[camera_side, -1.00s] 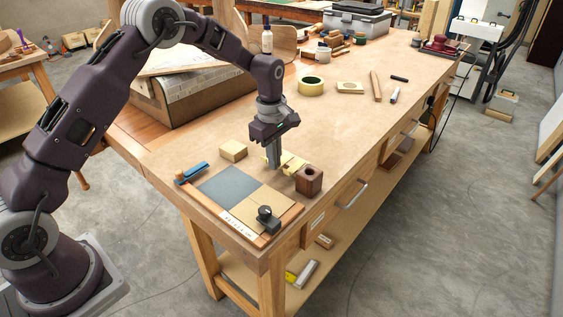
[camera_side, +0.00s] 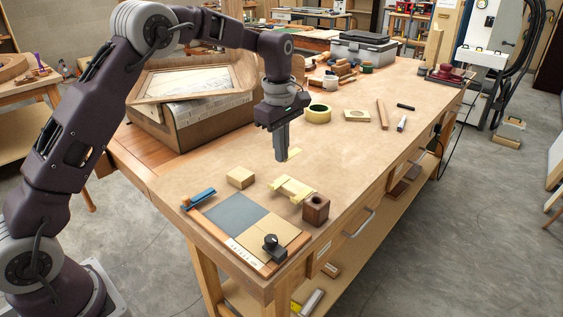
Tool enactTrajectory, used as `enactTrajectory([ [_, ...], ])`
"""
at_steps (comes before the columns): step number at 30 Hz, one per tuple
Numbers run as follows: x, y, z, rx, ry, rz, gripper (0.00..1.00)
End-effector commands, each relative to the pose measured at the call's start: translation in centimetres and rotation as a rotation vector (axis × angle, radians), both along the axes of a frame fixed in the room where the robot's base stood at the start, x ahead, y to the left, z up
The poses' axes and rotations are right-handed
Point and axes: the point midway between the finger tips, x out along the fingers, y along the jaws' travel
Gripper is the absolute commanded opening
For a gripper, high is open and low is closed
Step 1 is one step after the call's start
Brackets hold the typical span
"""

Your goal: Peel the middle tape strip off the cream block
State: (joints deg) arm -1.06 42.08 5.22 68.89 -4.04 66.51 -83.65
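The cream block (camera_side: 292,190) lies on the bench left of the dark wooden block, with pale yellow tape at its ends. At this size I cannot count the strips left on it. My gripper (camera_side: 281,159) is above the bench, behind the cream block and apart from it. Its fingers are close together and point down. A short pale yellow tape strip (camera_side: 295,153) sticks out to the right from the fingertips and appears pinched between them. The fingers hide its other end.
A dark wooden block with a hole (camera_side: 315,209) stands right of the cream block. A plain wooden block (camera_side: 240,177) lies to the left. A grey mat (camera_side: 235,212), a blue tool (camera_side: 198,199) and a black knob (camera_side: 272,246) are nearer.

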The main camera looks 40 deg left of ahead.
Motion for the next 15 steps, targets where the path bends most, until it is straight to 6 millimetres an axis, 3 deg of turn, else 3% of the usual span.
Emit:
enactTrajectory([
  [15,-0.1,0.0,2.0,0.0,-0.001,-0.001,0.0],
])
